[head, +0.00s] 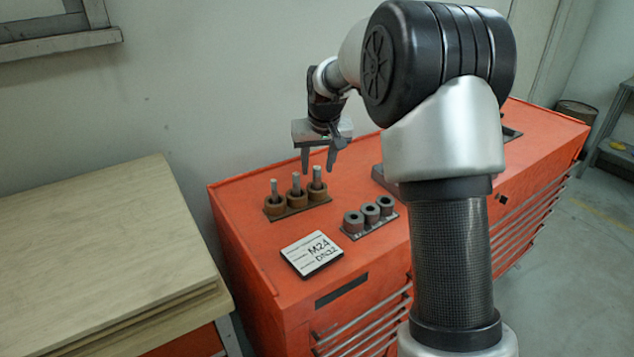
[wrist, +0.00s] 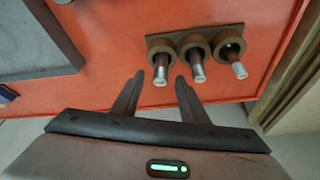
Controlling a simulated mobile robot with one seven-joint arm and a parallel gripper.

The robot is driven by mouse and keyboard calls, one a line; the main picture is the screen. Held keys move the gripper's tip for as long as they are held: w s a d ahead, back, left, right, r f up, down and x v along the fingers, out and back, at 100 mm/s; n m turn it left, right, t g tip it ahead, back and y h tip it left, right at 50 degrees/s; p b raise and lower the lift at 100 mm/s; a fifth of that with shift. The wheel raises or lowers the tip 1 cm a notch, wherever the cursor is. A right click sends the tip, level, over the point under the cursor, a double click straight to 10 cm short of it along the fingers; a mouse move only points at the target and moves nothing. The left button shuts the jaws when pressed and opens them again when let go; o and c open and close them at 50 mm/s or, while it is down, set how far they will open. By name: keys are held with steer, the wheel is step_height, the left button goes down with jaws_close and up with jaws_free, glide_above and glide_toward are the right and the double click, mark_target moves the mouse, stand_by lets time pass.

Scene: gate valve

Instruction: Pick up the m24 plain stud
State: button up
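Three upright studs stand in brown round holders on a small plate on the red cabinet: left (head: 274,188), middle (head: 296,184) and right (head: 317,177) in the head view. I cannot tell which is the M24 plain stud. In the wrist view they run mirrored: a grey-tipped stud (wrist: 161,72), a middle one (wrist: 197,68) and one with a reddish-brown shank (wrist: 237,66). My gripper (head: 318,165) is open and empty, fingers pointing down above the holders. In the wrist view (wrist: 160,80) the grey-tipped stud at the left lies between the fingertips.
A row of three grey nut-like rings (head: 370,212) sits in front of the studs. A white card (head: 312,254) marked M24 lies nearer the front. The red cabinet top (head: 245,215) is bare at the left. A wooden bench (head: 95,260) stands left of it.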

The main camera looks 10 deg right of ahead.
steer(key=shift+x, duration=1.05)
jaws_close()
